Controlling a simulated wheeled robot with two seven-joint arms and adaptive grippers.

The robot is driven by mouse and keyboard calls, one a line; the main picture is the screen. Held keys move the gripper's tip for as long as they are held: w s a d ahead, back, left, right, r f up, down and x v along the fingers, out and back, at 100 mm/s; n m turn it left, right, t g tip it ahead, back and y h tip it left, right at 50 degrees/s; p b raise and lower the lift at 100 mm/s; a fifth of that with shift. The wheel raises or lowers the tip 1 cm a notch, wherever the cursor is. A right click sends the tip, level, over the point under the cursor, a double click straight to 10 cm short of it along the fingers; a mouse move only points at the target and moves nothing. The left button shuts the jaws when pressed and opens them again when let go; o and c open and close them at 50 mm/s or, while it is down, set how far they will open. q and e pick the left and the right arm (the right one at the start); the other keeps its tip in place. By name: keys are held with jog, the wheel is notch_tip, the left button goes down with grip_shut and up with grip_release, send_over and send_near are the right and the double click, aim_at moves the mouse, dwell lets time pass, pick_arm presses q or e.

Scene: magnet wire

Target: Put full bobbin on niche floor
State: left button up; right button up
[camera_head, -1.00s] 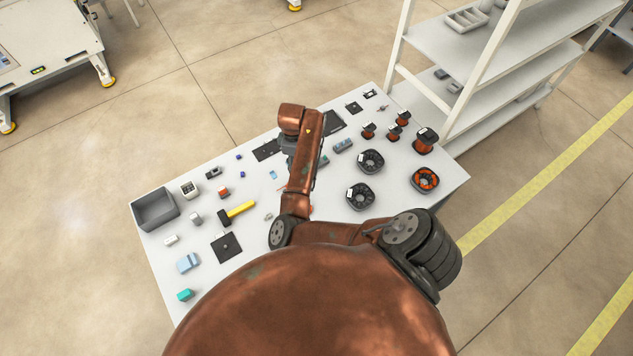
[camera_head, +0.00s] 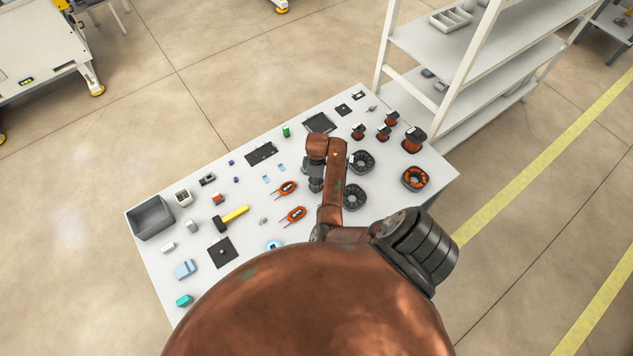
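Several bobbins wound with copper-coloured wire stand at the right of the white table: a large upright one (camera_head: 413,141) near the far right edge and smaller ones (camera_head: 383,134) beside it. A round black reel with orange winding (camera_head: 414,178) lies nearer me. I cannot tell which of these is the full bobbin. No niche can be made out. My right gripper (camera_head: 312,184) points down over the table's middle, left of two dark round reels (camera_head: 361,162). Its fingers are too small and partly hidden to read; no held object shows. My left gripper is not in view.
A white shelf rack (camera_head: 455,105) stands behind the table's right end. A grey bin (camera_head: 150,218), a yellow-handled hammer (camera_head: 232,216), two orange looped items (camera_head: 294,215), a dark plate (camera_head: 222,250) and small parts lie on the left and middle. My arm covers part of the table.

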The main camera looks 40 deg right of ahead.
jog(key=shift+f, duration=0.1)
jog(key=o, duration=1)
jog(key=shift+f, duration=0.1)
jog(key=o, duration=0.6)
jog(key=shift+c, duration=0.2)
